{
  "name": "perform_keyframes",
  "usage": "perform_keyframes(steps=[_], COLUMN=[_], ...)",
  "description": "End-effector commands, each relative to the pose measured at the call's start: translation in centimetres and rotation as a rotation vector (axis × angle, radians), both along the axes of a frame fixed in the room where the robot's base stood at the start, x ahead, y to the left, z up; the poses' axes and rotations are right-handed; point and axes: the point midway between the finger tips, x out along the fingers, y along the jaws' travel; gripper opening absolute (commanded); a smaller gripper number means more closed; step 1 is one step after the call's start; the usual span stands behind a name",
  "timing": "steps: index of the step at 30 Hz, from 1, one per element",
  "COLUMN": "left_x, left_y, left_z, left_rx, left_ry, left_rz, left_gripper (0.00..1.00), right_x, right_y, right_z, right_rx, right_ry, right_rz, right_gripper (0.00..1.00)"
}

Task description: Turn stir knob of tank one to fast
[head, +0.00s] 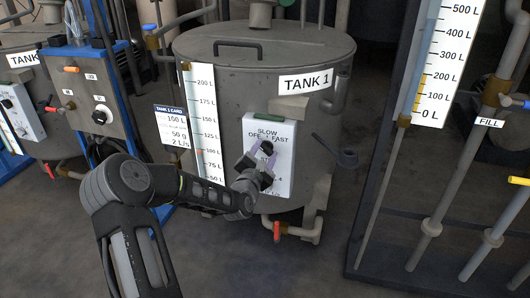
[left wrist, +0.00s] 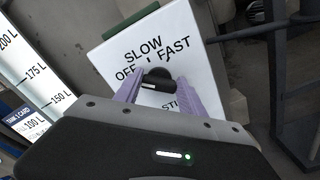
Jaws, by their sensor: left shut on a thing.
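Tank one is the grey metal tank (head: 245,75) labelled "TANK 1", in the middle of the head view. Its white stir panel (head: 284,180) is marked "OFF", "SLOW" and "FAST", and it also shows in the left wrist view (left wrist: 186,29). The black stir knob (head: 267,146) sits below these words; in the left wrist view the knob (left wrist: 159,75) is between my purple fingers. My left gripper (head: 264,157) is shut on the knob, with a finger at either side. I cannot clearly tell which word the knob points to. My right gripper is not in view.
A level scale (head: 203,125) and a tank card (head: 172,127) are left of the panel. A red-handled valve (head: 277,230) sits below it, and a dark pipe fitting (head: 347,158) sticks out right. Pipes with yellow handles (head: 519,181) stand at far right. Open floor lies in front.

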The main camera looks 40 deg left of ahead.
Motion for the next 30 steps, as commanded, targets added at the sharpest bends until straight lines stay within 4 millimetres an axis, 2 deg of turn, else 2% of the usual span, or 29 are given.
perform_keyframes(steps=[1, 9, 20, 30], left_x=[0.0, 0.0, 0.0, 0.1], left_y=[0.0, 0.0, -0.1, -0.2], left_z=[0.0, 0.0, -0.1, -0.3], left_rx=[0.0, 0.0, 0.042, 0.224], left_ry=[0.0, 0.0, 0.014, 0.077], left_rz=[0.0, 0.0, -0.001, -0.002], left_gripper=[0.27, 0.07, 0.07, 0.07], right_x=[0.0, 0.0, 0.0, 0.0], right_y=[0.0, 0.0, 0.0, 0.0], right_z=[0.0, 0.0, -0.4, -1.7], right_rx=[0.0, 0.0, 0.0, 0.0], right_ry=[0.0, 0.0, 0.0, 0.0], right_rz=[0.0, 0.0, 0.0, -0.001], right_gripper=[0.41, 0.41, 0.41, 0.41])
